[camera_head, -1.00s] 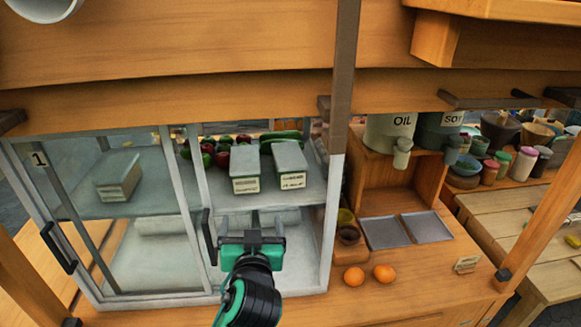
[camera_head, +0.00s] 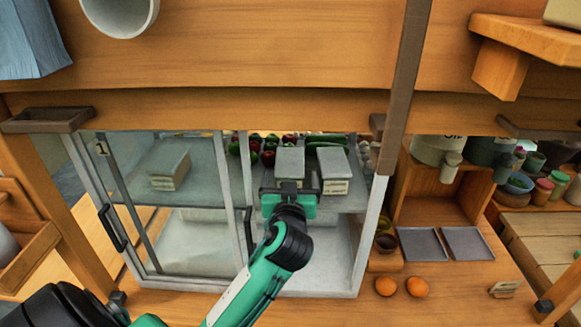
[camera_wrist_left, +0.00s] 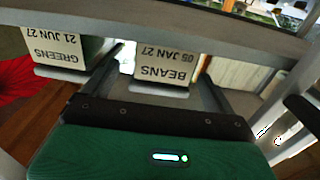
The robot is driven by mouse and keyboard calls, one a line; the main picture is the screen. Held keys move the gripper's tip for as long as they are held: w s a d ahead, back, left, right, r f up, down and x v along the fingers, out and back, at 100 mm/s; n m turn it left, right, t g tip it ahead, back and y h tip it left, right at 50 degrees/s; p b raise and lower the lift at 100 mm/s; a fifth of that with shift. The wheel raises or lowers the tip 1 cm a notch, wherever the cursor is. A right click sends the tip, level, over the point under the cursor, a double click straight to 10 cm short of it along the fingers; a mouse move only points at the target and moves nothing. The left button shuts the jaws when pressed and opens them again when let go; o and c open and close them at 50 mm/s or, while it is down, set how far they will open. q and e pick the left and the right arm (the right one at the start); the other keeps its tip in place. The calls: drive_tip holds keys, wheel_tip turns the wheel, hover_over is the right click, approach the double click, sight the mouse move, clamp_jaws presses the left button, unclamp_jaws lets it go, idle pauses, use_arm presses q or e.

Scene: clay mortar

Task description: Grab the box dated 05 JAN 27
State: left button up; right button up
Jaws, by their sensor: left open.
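The box labelled BEANS 05 JAN 27 (camera_wrist_left: 165,72) shows upside down in the left wrist view, between my left gripper's fingers (camera_wrist_left: 162,65). In the head view it is the left pale box (camera_head: 289,160) of a pair on the case's upper shelf. My right gripper is out of view.
The glass case (camera_head: 232,283) has a closed-looking left pane with a handle (camera_head: 113,228), and another box (camera_head: 169,169) behind it. The frame post (camera_head: 372,235) stands right of the opening. Vegetables (camera_head: 268,158) lie behind the boxes. Two oranges (camera_head: 386,286) sit on the counter.

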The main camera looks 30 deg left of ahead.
use_arm(q)
drive_tip(key=p+x, duration=0.1)
drive_tip(key=x, duration=0.3)
drive_tip(key=shift+s, duration=0.1)
drive_tip(key=shift+f, duration=0.1)
drive_tip(key=shift+c, duration=1.1)
drive_tip(key=c, duration=1)
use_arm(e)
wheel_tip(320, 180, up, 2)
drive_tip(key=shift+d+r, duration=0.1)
